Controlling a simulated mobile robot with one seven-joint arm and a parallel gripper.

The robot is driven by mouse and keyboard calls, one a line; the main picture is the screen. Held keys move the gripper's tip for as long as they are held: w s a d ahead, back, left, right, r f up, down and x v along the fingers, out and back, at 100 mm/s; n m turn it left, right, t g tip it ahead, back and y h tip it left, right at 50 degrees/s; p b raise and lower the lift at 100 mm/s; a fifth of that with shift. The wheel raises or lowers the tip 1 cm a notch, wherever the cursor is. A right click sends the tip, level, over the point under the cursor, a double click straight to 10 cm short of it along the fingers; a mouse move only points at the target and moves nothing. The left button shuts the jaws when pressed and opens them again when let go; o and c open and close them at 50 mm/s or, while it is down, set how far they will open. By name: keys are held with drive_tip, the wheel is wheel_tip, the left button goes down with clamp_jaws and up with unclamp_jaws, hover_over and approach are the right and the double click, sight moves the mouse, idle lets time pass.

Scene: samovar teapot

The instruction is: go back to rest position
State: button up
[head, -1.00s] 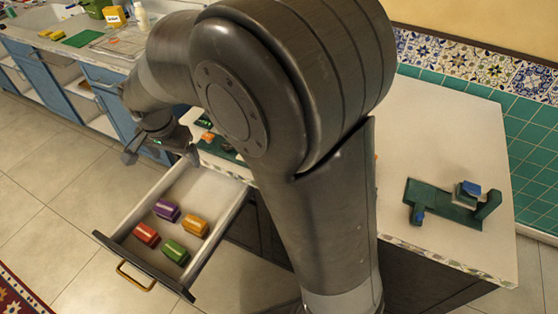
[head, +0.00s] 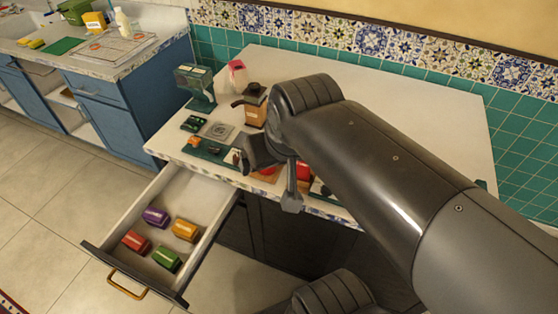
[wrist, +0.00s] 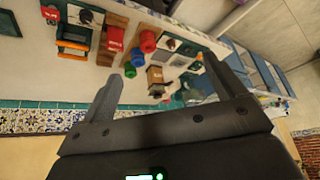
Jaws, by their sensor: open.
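My gripper (head: 276,182) hangs over the front edge of the counter, its two fingers spread and nothing between them. In the wrist view my gripper (wrist: 163,68) also shows open and empty, with the counter's items upside down beyond the fingers. No task object is held. My arm crosses the right half of the head view and hides part of the counter.
An open drawer (head: 149,228) juts out front left, holding purple, orange, red and green packets. A wooden grinder (head: 255,108) and a green machine (head: 196,88) stand on the counter (head: 262,62). Its back is clear.

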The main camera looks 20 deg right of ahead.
drive_tip(key=shift+s+d, duration=0.25)
drive_tip(key=shift+s, duration=0.35)
